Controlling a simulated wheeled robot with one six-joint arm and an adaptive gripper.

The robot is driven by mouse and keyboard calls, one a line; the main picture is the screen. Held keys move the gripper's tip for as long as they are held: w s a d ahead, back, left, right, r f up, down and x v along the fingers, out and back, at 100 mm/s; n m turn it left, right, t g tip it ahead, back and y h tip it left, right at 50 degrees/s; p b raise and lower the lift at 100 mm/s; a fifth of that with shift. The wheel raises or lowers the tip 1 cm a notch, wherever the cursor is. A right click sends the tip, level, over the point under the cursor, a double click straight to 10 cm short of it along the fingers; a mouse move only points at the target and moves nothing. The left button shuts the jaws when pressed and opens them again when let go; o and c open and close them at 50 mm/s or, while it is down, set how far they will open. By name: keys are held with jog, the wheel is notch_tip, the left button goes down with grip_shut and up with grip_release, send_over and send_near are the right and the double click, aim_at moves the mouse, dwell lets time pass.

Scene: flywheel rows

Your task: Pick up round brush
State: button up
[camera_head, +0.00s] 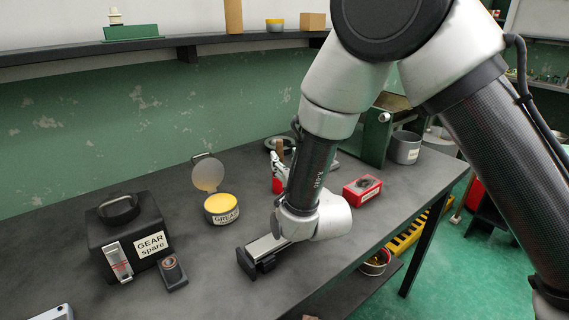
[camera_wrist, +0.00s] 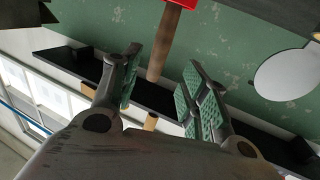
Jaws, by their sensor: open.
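An upright wooden handle with a red part below, apparently the round brush (camera_head: 280,149), stands on the workbench beyond my forearm. Whether the red part is its own or a holder, I cannot tell. In the upside-down wrist view, the brush handle (camera_wrist: 162,45) hangs from the red part at the top edge. My gripper (camera_wrist: 160,78) is open, with the handle in line with the gap between its fingers and no contact visible. In the head view my gripper (camera_head: 280,166) is mostly hidden by my arm, close to the red part.
An open grease tin (camera_head: 221,215) with a raised lid stands to the left. A black gear box (camera_head: 118,240) is farther left. A red box (camera_head: 362,190) and a grey pot (camera_head: 405,148) stand to the right. A shelf (camera_head: 75,54) runs along the back wall.

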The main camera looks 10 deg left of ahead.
aim_at(281, 151)
jog(key=x, duration=0.7)
jog(key=shift+d+r, duration=0.15)
jog(key=shift+r, duration=0.15)
grip_shut()
